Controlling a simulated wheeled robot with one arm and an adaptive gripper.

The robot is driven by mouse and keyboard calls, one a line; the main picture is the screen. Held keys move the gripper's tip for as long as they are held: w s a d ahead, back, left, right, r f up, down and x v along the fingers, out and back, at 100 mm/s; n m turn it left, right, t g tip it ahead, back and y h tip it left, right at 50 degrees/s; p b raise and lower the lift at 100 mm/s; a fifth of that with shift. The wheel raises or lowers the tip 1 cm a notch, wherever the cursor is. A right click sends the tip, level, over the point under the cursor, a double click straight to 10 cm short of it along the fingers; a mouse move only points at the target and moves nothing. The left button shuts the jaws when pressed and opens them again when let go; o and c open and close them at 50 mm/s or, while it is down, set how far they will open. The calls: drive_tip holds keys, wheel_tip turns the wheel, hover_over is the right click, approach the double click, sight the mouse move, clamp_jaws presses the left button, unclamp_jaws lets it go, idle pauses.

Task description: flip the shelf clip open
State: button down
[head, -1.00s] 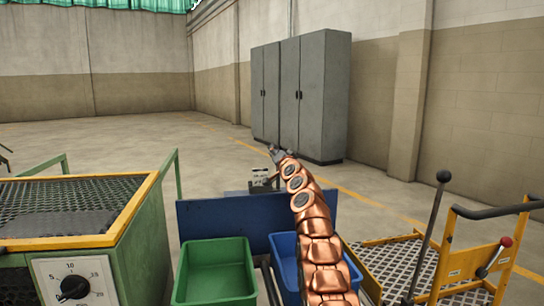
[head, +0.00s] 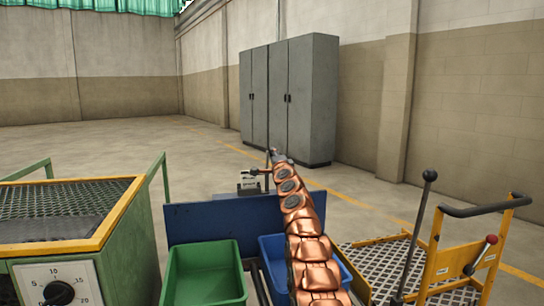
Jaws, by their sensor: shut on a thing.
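My gripper (head: 273,155), at the end of my copper-coloured arm, is small and seen from behind, just right of and above the fixture. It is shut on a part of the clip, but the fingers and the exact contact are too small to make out. A thin upright rod shows beside the gripper.
The blue panel (head: 215,220) stands ahead, with a green bin (head: 206,275) and a blue bin (head: 272,250) before it. A green mesh-topped cabinet (head: 128,250) is at left. A yellow cart with levers (head: 440,250) is at right. Grey lockers (head: 310,100) stand behind on open floor.

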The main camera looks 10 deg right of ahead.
drive_tip(key=shift+d+f, duration=0.1)
idle(0.4)
drive_tip(key=c, duration=0.9)
unclamp_jaws()
